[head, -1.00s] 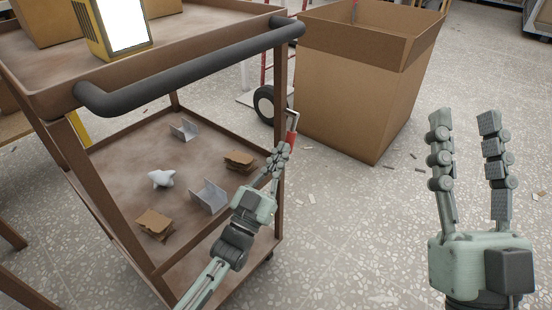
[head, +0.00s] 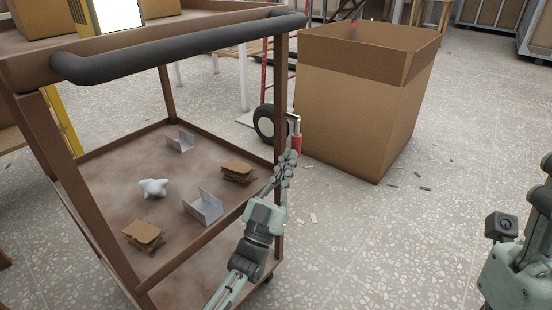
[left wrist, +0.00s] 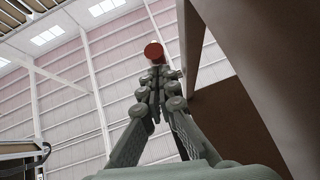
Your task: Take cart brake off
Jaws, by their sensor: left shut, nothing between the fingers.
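The brown cart (head: 165,215) stands at the left with its dark push handle (head: 190,52) across the near top. A brake lever with a red grip (head: 296,143) and a bent metal rod sits by the cart's right post. My left gripper (head: 289,160) is shut and empty just below the red grip. In the left wrist view the grip's round red end (left wrist: 153,50) shows just beyond the closed fingertips (left wrist: 157,75); whether they touch I cannot tell. My right gripper (head: 545,195) is at the right edge, its fingers mostly cut off.
A tall open cardboard box (head: 360,100) stands behind the lever, near a black wheel (head: 265,124). The cart's lower shelf holds brackets, brown stacks and a white star-shaped piece (head: 153,187). Speckled floor (head: 390,240) lies clear at the right, with small scraps.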

